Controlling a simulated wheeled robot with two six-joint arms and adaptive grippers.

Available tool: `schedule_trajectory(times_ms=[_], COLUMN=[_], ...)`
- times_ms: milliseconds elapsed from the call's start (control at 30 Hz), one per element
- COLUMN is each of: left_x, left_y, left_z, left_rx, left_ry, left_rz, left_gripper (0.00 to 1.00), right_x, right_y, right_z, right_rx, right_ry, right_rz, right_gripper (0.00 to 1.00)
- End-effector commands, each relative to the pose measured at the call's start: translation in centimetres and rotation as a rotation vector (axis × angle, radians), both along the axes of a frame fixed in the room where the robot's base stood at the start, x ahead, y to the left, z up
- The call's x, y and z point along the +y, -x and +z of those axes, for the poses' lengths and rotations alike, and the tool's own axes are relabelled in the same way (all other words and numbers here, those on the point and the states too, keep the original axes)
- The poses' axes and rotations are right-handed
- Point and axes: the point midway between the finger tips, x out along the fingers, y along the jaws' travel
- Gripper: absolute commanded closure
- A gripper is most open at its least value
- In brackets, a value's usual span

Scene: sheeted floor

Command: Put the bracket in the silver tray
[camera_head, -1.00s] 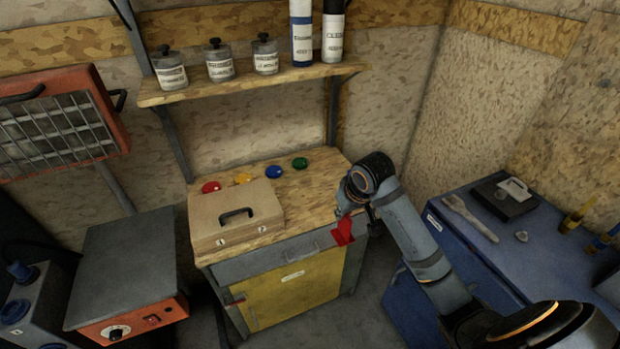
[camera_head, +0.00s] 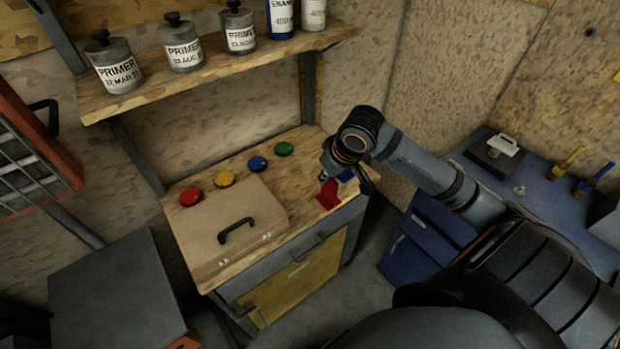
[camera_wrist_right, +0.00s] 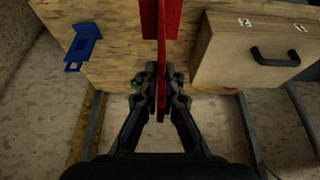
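A red angled piece, which looks like the bracket (camera_head: 327,194), is at the right end of the wooden workbench top in the head view. My right gripper (camera_head: 326,174) points down at it. In the right wrist view, the red bracket (camera_wrist_right: 161,22) runs up from between the fingers of my right gripper (camera_wrist_right: 161,77), which are shut on it. Whether it touches the bench top is unclear. A blue notched piece (camera_wrist_right: 82,47) lies on the bench near it, partly hidden behind the gripper in the head view. No silver tray is visible. My left gripper is not in view.
A wooden case (camera_head: 235,232) with a black handle covers the bench's front left. Several coloured discs line its back, including a green one (camera_head: 284,149). A shelf (camera_head: 215,65) with tins hangs above. A blue cabinet (camera_head: 540,195) stands to the right.

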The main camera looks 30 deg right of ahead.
Motion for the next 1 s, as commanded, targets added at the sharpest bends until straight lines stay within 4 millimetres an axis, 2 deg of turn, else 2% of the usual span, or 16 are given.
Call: schedule_trajectory(times_ms=[167, 333, 500, 633, 867, 1000], left_x=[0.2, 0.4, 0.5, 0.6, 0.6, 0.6], left_y=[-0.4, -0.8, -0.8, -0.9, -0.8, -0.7], left_z=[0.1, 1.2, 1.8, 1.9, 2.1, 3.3], left_rx=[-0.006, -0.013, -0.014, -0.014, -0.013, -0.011], left_ry=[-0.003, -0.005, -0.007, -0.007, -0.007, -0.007], left_rz=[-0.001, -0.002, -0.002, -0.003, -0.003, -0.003], left_gripper=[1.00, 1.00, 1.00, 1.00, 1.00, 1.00], right_x=[0.1, -0.5, -1.1, -1.3, -1.4, -1.4], right_y=[-2.9, -7.4, -10.3, -11.6, -12.3, -12.3], right_z=[-1.2, -2.9, -6.7, -8.3, -9.3, -11.3], right_rx=[0.002, 0.005, 0.008, 0.005, 0.005, 0.008], right_ry=[-0.015, -0.014, -0.005, -0.003, -0.004, -0.004], right_rz=[-0.002, 0.000, 0.001, 0.002, 0.003, 0.003], right_gripper=[1.00, 1.00, 1.00, 1.00, 1.00, 1.00])
